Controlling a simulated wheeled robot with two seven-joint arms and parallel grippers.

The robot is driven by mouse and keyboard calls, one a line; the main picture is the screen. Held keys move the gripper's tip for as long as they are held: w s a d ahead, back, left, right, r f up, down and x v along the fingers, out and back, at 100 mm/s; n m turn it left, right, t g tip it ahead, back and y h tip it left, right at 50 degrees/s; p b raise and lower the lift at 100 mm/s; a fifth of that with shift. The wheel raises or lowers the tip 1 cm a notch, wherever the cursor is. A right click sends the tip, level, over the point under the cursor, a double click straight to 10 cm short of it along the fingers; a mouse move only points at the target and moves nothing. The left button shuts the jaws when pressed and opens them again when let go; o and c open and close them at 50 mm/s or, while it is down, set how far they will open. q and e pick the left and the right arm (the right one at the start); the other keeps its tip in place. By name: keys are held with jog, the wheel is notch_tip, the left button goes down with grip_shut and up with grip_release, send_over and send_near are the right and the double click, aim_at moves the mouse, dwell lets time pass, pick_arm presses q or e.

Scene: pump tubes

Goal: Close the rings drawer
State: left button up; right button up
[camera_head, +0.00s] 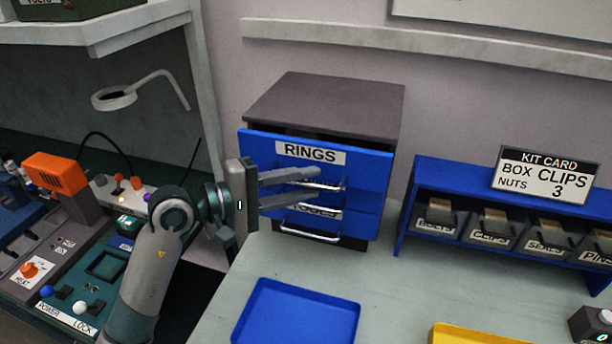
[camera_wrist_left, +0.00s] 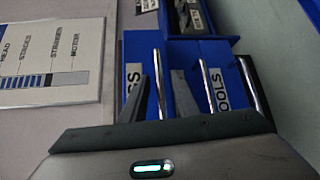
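The rings drawer (camera_head: 366,172) is the upper blue drawer of a dark-topped cabinet. Its front stands out from the cabinet body, with a dark gap above it; its inside is hidden. Its metal handle (camera_wrist_left: 158,84) shows between my fingers in the left wrist view. My left gripper (camera_head: 318,184) is in front of the drawer with its two fingers apart, one on each side of the handle. I cannot tell whether a finger touches it. The left gripper also shows in the left wrist view (camera_wrist_left: 163,92). My right gripper is not in view.
The tools drawer (camera_head: 352,229) with its own handle is just below. A blue tray (camera_head: 296,312) and a yellow tray (camera_head: 470,335) lie on the bench. A blue rack (camera_head: 440,175) with several bins stands at right. A control panel (camera_head: 75,250) is at left.

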pick_arm(q)
jog(key=shift+w+d, duration=0.15)
jog(key=shift+d, duration=0.2)
grip_shut()
jog(key=shift+w+d+f+b, duration=0.1)
jog(key=shift+w+f+b, duration=0.1)
jog(key=shift+w+b, duration=0.25)
jog(key=shift+w+d+b, duration=0.2)
jog(key=shift+w+b, duration=0.4)
jog(key=shift+w, duration=0.05)
jog(key=shift+w+d+b, duration=0.2)
jog(key=shift+w+b, duration=0.4)
jog(key=shift+w, duration=0.2)
jog(key=shift+r, duration=0.2)
grip_release()
jog(key=shift+w+d+f, duration=0.1)
jog(key=shift+w+d, duration=0.05)
